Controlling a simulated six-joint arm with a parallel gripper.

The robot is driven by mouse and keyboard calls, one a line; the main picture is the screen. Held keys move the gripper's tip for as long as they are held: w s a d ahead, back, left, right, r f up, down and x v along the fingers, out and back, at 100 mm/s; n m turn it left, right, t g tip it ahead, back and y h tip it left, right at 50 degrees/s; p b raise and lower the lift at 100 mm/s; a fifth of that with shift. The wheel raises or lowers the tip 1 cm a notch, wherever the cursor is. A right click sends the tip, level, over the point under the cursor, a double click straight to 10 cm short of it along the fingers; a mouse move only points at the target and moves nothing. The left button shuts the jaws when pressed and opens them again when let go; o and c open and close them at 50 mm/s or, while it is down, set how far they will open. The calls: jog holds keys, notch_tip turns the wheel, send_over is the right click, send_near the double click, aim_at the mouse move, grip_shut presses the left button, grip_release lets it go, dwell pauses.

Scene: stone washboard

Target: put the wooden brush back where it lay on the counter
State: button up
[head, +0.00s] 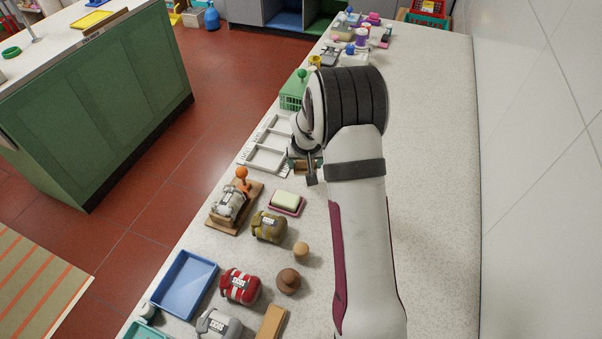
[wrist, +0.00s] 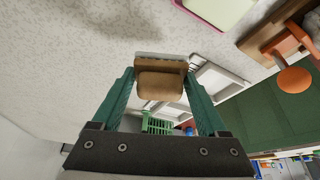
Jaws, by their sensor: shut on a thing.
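My gripper (head: 304,166) is over the counter (head: 430,150), with my forearm reaching across the right half of the head view. In the wrist view my gripper (wrist: 160,74) has its two green fingers on either side of the wooden brush (wrist: 161,86), shut on it. The brush has a rounded brown body and a pale strip along its far edge. In the head view only a small brown part of the brush shows between the fingers. Its height above the counter is hard to tell.
A white divided tray (head: 265,158) lies left of my gripper, with a green basket (head: 292,97) behind it. Nearer stand a pink soap dish (head: 298,211), an orange-knobbed stand (head: 241,173), several labelled containers and a blue tray (head: 160,298). The counter's right side is bare.

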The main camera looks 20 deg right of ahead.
aim_at(301, 170)
jog(key=f, duration=0.3)
jog(key=w+a+f, duration=0.1)
jog(key=shift+f, duration=0.35)
jog(key=o, duration=1.3)
jog(key=shift+f, duration=0.1)
jog(key=shift+o, duration=0.2)
jog(key=v, duration=1.1)
jog(key=s+a+r+g+y, duration=0.1)
jog(key=s+a+r, duration=0.2)
jog(key=s, duration=0.8)
jog(key=s+a+r+g+y, duration=0.1)
jog(key=s+a+r+g, duration=0.1)
jog(key=s+a+r, duration=0.2)
jog(key=s+a+r+m+g+y, duration=0.1)
jog(key=s+a+r, duration=0.3)
jog(key=s, duration=1.4)
jog(key=a, duration=0.4)
jog(key=shift+a+y, duration=0.3)
jog(key=shift+a, duration=0.1)
